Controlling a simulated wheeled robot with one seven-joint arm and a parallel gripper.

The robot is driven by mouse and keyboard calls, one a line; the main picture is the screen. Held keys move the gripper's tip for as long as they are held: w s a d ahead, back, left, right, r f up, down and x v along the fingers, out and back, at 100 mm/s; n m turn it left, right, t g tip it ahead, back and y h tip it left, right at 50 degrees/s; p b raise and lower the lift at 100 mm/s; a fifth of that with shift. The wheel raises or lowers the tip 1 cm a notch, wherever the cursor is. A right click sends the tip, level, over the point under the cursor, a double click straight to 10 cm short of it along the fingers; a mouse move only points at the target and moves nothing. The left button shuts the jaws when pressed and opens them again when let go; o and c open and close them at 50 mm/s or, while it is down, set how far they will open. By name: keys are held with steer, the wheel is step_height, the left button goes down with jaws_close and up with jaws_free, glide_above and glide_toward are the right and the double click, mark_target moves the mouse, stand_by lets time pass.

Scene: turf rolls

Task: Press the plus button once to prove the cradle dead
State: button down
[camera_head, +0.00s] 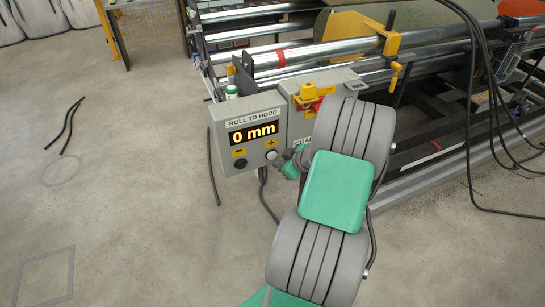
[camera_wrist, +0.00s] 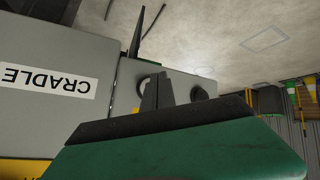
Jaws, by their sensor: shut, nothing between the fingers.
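The grey control box (camera_head: 221,132) is labelled ROLL TO HOOD, and its lit display (camera_head: 253,133) reads 0 mm. Below the display are a dark minus button (camera_head: 239,163) and a pale plus button (camera_head: 271,156), with yellow symbols above them. My gripper (camera_head: 291,165) is shut and empty, just right of the plus button. In the wrist view my fingers (camera_wrist: 157,92) stand in front of the box face and partly cover a round button (camera_wrist: 145,82). Another round button (camera_wrist: 198,93) shows to the right. I cannot tell whether the fingertips touch the plus button.
A grey box labelled CRADLE (camera_wrist: 48,80) adjoins the control box; a red and yellow switch (camera_head: 309,93) tops it in the head view. A machine with steel rollers (camera_head: 320,50) stands behind. Black cables (camera_head: 485,110) hang at right. The floor at left is mostly clear.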

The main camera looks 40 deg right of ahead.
steer(key=shift+s+a, duration=0.2)
steer(key=shift+s, duration=0.5)
steer(key=shift+s+a, duration=0.25)
steer(key=shift+s, duration=0.4)
steer(key=shift+s+a, duration=0.2)
steer(key=shift+s, duration=0.5)
